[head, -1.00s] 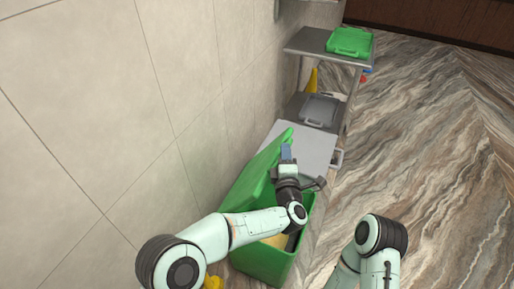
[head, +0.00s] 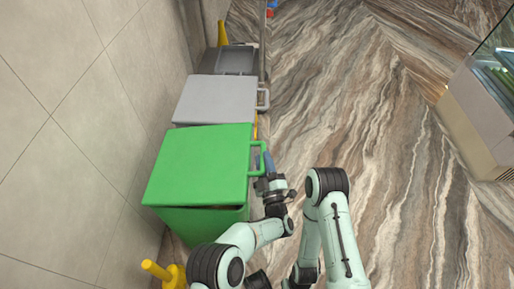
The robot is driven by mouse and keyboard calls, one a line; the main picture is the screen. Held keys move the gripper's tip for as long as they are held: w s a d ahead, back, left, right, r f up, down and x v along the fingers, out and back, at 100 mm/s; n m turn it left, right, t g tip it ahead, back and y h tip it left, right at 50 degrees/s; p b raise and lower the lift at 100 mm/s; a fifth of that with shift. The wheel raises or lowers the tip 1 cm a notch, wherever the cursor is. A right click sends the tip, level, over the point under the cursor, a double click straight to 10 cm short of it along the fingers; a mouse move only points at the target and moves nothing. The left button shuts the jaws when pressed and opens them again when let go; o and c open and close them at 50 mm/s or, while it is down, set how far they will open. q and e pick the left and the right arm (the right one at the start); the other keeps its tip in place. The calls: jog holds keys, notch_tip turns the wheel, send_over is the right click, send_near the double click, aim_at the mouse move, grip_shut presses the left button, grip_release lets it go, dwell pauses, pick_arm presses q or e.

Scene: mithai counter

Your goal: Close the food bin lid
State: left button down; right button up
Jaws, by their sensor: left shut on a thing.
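The green food bin (head: 205,224) stands against the tiled wall at the left in the head view. Its green lid (head: 197,168) is down over the bin's top and hides the inside. The lid's loop handle (head: 257,146) sticks out on the right side. My left gripper (head: 266,162) is at this handle, shut on it, with its blue fingertips partly hidden by the handle. My right arm is folded at the right, and its gripper is out of view.
A grey lidded bin (head: 215,98) stands just beyond the green one, with a dark grey bin (head: 238,58) further back. A yellow object (head: 170,272) stands at the lower left. A display case (head: 485,120) is at the far right. The marble floor between is clear.

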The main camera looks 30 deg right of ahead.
pick_arm(q)
notch_tip(320, 180, down, 7)
jog(key=m+h, duration=0.1)
jog(key=m, duration=0.1)
jog(key=shift+f+m+h, duration=0.2)
jog(key=shift+m+h, duration=0.1)
jog(key=shift+m, duration=0.1)
jog(key=shift+s+f, duration=0.1)
jog(key=shift+f, duration=0.05)
jog(key=c, duration=1)
grip_release()
jog(key=shift+d, duration=0.1)
jog(key=shift+c, duration=0.2)
pick_arm(e)
jog(key=shift+w, duration=0.1)
